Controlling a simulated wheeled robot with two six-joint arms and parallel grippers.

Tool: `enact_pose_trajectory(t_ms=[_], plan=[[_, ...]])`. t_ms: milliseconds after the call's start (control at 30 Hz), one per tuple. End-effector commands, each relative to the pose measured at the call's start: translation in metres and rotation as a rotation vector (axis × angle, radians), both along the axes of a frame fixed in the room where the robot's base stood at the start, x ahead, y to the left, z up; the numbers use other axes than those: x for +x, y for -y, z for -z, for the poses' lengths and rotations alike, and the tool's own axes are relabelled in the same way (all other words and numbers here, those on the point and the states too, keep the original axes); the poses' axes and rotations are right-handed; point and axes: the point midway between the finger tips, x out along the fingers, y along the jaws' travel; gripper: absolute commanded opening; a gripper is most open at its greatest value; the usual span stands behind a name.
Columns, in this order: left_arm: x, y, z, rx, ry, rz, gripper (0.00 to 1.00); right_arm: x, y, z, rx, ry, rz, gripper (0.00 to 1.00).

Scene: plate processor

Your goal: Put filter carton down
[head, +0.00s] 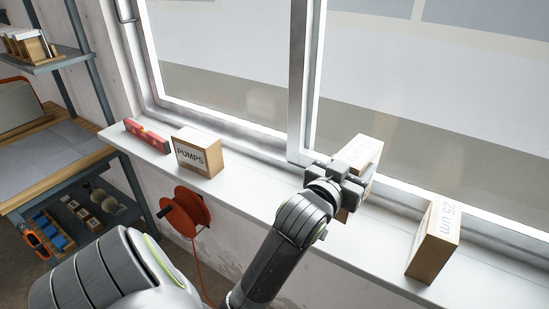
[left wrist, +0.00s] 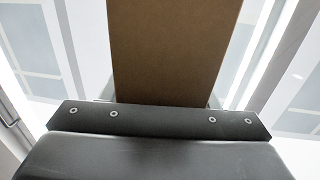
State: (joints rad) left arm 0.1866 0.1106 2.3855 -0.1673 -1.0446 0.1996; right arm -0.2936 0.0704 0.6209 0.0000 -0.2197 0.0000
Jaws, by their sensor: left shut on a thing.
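The filter carton (head: 360,152), a brown box with a white printed top whose lettering is not clearly legible, is at the window sill (head: 265,200) in the middle of the head view. My left gripper (head: 345,180) is shut on it from the near side and hides much of its front. The carton's plain brown side (left wrist: 172,50) fills the middle of the left wrist view, beyond the gripper body. I cannot tell whether its base touches the sill. My right gripper is not in view.
A carton marked 25 um (head: 432,245) stands on the sill to the right. A PUMPS box (head: 197,153) and a red object (head: 147,136) are to the left. The sill is clear between the PUMPS box and my arm. An orange reel (head: 184,212) hangs below.

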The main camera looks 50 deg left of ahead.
Motion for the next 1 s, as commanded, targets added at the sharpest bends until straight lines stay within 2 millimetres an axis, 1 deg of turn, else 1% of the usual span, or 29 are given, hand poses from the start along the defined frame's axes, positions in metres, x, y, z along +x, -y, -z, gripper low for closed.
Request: enact_pose_trajectory(t_ms=[33, 100, 200, 333, 433, 600, 700, 867, 1000], plan=[[0.001, -0.012, 0.002, 0.011, 0.007, -0.022, 0.15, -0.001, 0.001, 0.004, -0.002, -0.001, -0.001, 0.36], [0.002, -0.026, 0.003, 0.010, 0.011, -0.050, 0.15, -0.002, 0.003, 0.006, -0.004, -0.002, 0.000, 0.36], [0.003, -0.042, 0.003, 0.008, 0.019, -0.082, 0.15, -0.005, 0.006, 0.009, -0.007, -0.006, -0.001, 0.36], [0.003, -0.054, 0.003, 0.004, 0.027, -0.105, 0.15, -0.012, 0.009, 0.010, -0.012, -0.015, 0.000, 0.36], [0.003, -0.058, 0.013, 0.000, 0.025, -0.114, 0.15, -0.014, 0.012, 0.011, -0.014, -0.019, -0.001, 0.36], [0.003, -0.058, 0.044, -0.001, 0.024, -0.115, 0.15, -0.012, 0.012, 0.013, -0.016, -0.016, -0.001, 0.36], [0.003, -0.057, 0.057, -0.001, 0.026, -0.113, 0.15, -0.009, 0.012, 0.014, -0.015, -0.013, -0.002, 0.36], [0.003, -0.058, 0.070, 0.000, 0.027, -0.113, 0.15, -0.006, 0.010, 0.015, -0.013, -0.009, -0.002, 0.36], [0.003, -0.057, 0.090, 0.001, 0.025, -0.114, 0.15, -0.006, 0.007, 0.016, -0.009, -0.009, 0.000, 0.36]])
